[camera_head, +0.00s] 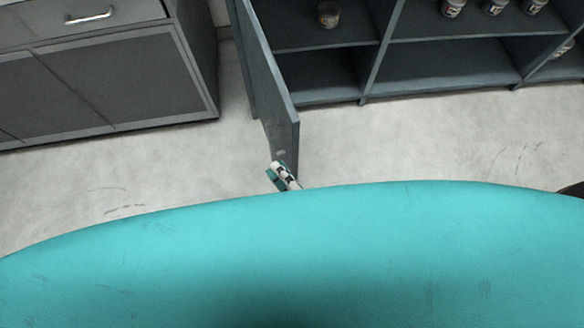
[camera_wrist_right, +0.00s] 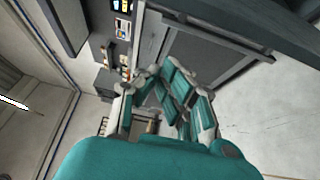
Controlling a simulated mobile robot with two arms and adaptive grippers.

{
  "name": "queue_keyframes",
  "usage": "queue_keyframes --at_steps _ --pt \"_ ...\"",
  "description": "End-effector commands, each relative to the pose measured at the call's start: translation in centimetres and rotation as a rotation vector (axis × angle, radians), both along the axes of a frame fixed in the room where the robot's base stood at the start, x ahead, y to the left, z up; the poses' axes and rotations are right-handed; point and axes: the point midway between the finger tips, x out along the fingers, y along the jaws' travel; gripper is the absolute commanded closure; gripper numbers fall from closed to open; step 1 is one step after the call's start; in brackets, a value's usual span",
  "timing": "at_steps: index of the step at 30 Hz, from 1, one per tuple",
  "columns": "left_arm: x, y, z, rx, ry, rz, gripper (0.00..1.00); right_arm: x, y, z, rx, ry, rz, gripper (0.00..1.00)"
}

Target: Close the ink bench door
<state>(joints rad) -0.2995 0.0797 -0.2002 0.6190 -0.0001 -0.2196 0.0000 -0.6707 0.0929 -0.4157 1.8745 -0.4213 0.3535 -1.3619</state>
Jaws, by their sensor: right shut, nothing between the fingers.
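The ink bench door (camera_head: 268,85) is a grey panel standing open, swung out toward me from the left end of the grey open-fronted bench (camera_head: 425,75). My right gripper (camera_head: 278,175) is at the lower near end of the door, on its left side in the head view. I cannot tell whether it touches the panel. The right wrist view shows the teal fingers of this gripper (camera_wrist_right: 158,88) shut and empty, with a dark grey panel beyond them to the right. My left gripper is not in view.
A grey drawer cabinet (camera_head: 110,80) stands left of the door, with bare floor (camera_head: 170,165) in front. Several jars stand on the bench shelves, one brown jar (camera_head: 328,15) near the door. The floor (camera_head: 440,140) right of the door is clear. My teal body covers the lower head view.

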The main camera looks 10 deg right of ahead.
Motion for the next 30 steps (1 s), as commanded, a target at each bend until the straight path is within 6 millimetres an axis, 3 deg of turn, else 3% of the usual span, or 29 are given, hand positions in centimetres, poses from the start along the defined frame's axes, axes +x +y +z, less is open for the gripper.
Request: queue_keyframes --at_steps 6,9,15,30 --pt "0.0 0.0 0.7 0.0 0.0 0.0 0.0 3.9 2.0 0.2 0.0 -0.001 0.0 1.0" --pt "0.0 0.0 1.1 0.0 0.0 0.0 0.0 3.9 0.1 0.1 -0.005 0.002 0.002 1.0" --pt "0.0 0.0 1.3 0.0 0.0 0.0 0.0 4.3 -1.6 0.1 0.0 0.001 0.0 1.0" --pt "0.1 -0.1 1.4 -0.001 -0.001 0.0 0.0 4.3 -2.2 0.0 -0.001 0.002 0.003 1.0"
